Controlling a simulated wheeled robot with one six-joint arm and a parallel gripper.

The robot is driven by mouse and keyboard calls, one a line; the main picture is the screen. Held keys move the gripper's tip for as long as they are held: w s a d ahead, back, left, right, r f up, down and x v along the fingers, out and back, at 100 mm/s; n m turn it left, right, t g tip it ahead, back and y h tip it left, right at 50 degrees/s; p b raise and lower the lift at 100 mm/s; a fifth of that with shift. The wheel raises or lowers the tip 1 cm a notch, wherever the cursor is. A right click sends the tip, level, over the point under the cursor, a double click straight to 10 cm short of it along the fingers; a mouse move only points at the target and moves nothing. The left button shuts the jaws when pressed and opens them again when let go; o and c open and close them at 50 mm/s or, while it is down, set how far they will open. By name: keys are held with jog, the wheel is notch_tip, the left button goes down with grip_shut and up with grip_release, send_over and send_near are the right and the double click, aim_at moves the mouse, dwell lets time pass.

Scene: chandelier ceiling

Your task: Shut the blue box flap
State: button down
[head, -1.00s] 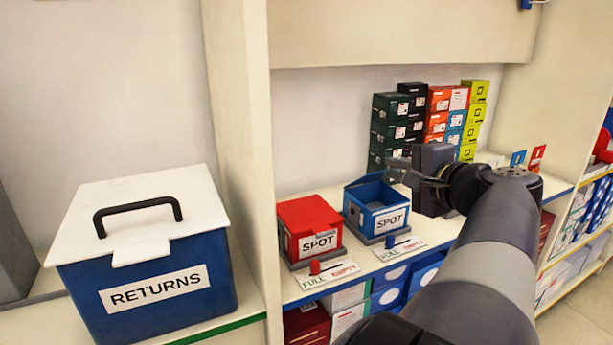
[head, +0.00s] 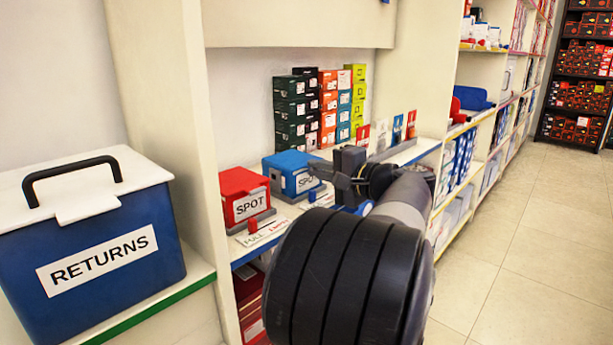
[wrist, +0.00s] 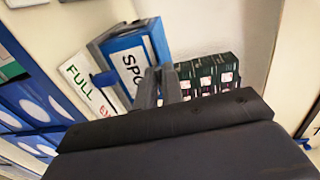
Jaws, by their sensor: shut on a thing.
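The blue box (head: 288,180), labelled SPOT, stands on the shelf beside the red box. Its blue flap (head: 290,160) now lies across the top, looking flat or nearly so; a small gap cannot be ruled out. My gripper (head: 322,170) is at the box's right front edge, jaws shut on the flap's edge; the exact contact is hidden. In the wrist view, the blue box (wrist: 133,58) is upper left of centre, and my fingers (wrist: 160,72) overlap its right front corner.
A red SPOT box (head: 243,195) is close on the left. FULL/EMPTY slider plates lie in front, one with a blue tab (wrist: 103,78). Stacked small boxes (head: 300,105) stand behind. A RETURNS bin (head: 100,255) is at far left. The floor (head: 520,240) at right is clear.

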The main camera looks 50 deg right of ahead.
notch_tip(320, 180, down, 2)
jog(key=shift+w, duration=0.1)
jog(key=c, duration=1.4)
grip_release()
jog(key=shift+r, duration=0.1)
